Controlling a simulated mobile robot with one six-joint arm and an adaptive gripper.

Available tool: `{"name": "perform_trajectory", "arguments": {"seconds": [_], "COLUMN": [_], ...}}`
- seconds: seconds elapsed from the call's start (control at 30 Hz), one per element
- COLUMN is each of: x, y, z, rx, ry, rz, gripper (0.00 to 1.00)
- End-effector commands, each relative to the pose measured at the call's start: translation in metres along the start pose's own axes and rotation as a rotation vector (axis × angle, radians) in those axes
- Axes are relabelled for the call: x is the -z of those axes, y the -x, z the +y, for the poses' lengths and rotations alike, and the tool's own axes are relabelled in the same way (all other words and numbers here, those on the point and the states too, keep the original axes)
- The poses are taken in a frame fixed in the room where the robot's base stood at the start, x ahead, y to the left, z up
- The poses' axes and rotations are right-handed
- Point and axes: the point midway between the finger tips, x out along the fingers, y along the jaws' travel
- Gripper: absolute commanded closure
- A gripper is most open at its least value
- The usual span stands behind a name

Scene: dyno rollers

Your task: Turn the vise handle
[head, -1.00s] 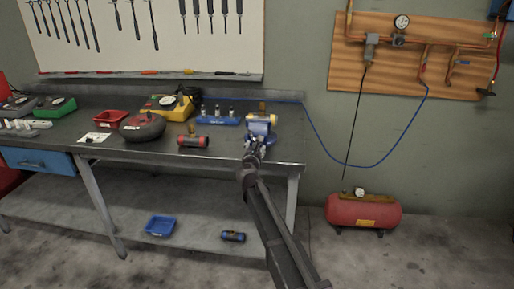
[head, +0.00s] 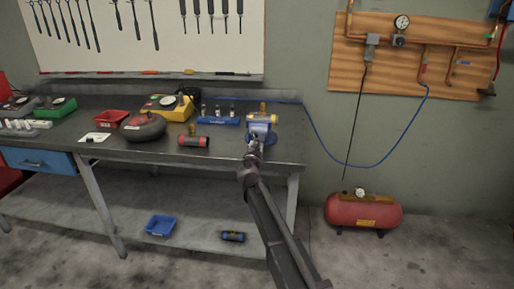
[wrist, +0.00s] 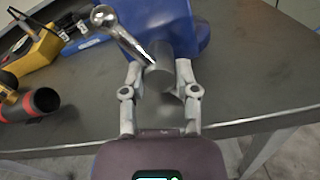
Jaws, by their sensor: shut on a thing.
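The blue vise (head: 261,122) stands near the right end of the workbench; its blue body (wrist: 165,20) fills the top of the wrist view. The vise handle (wrist: 133,44) is a silver bar with a ball at its upper-left end, joined to a round grey hub (wrist: 159,72). My gripper (wrist: 160,80) has one finger on each side of the hub and is shut on the handle at this hub end. In the head view my gripper (head: 254,143) is at the vise's front. The handle's other end is not visible.
The workbench (head: 225,160) also bears a red-ended cylinder (head: 193,141), a blue holder (head: 218,121) and a yellow device (head: 167,108) left of the vise. A blue hose (head: 375,165) hangs to the right, above a red compressor (head: 362,211).

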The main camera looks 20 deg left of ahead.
Motion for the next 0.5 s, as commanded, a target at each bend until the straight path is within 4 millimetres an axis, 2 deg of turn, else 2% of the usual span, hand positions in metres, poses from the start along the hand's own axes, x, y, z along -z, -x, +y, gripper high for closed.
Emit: {"name": "perform_trajectory", "arguments": {"seconds": [0.27, 0.5], "x": [-0.0001, -0.0001], "y": [-0.0008, -0.0009], "z": [-0.0008, -0.0003], "rx": [0.004, 0.004], "ry": [-0.106, -0.284], "rz": [-0.001, -0.002], "gripper": [1.00, 1.00]}}
